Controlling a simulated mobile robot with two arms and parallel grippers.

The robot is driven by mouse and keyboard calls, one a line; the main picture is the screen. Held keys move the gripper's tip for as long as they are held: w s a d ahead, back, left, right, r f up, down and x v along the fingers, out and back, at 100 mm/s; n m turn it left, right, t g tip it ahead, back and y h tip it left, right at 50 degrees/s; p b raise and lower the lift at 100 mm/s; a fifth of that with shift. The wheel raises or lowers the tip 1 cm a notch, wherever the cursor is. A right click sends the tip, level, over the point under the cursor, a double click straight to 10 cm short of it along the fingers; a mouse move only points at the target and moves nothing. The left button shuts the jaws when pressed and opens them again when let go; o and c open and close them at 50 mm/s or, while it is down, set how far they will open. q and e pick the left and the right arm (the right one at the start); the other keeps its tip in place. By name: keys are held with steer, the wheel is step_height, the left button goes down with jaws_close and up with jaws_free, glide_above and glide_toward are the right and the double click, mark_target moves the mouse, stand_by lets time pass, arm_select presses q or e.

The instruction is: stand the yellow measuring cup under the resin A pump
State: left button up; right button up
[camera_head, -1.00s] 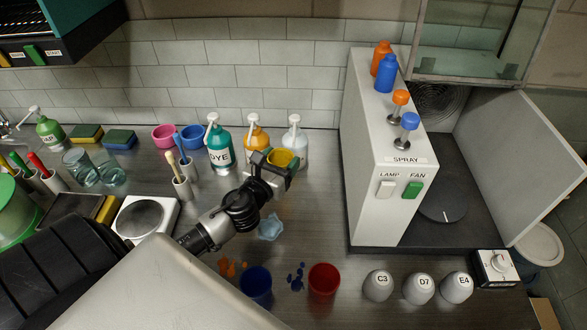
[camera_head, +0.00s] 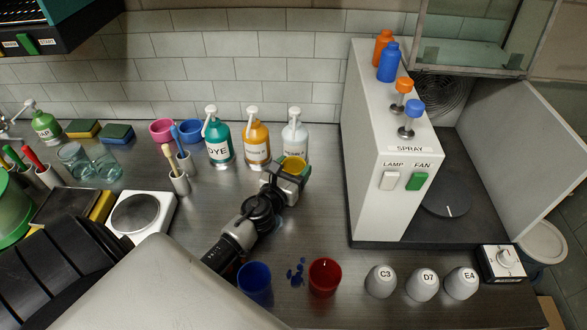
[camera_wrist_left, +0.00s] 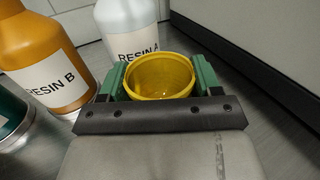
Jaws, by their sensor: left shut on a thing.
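My left gripper (camera_head: 290,170) is shut on the yellow measuring cup (camera_head: 294,163), and the cup is upright between its two green fingers. In the left wrist view the cup (camera_wrist_left: 160,76) looks empty, with its round opening facing up. The white resin A pump bottle (camera_head: 294,140) stands just behind the cup, its label partly hidden by the cup in the left wrist view (camera_wrist_left: 133,28). I cannot tell whether the cup touches the bench. The orange resin B pump bottle (camera_head: 257,143) stands left of resin A. My right gripper does not show.
A teal DYE pump bottle (camera_head: 219,143) stands left of resin B. The white spray booth (camera_head: 388,150) is to the right. A blue cup (camera_head: 255,283), a red cup (camera_head: 324,277) and grey domes sit at the front. The bench between resin A and the booth is clear.

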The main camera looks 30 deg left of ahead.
arm_select(q)
steer(key=shift+f, duration=0.1)
steer(key=o, duration=0.9)
steer(key=shift+r, duration=0.2)
steer(key=s, duration=0.3)
steer(key=s+b, duration=0.1)
steer(key=s, duration=0.3)
steer(key=s+d+b, duration=0.1)
steer(key=s, duration=0.2)
steer(key=shift+s+f, duration=0.25)
steer(key=shift+s, duration=0.05)
steer(key=shift+s+d+r+b, duration=0.15)
steer(key=shift+s+b, duration=0.2)
steer(key=shift+s, duration=0.4)
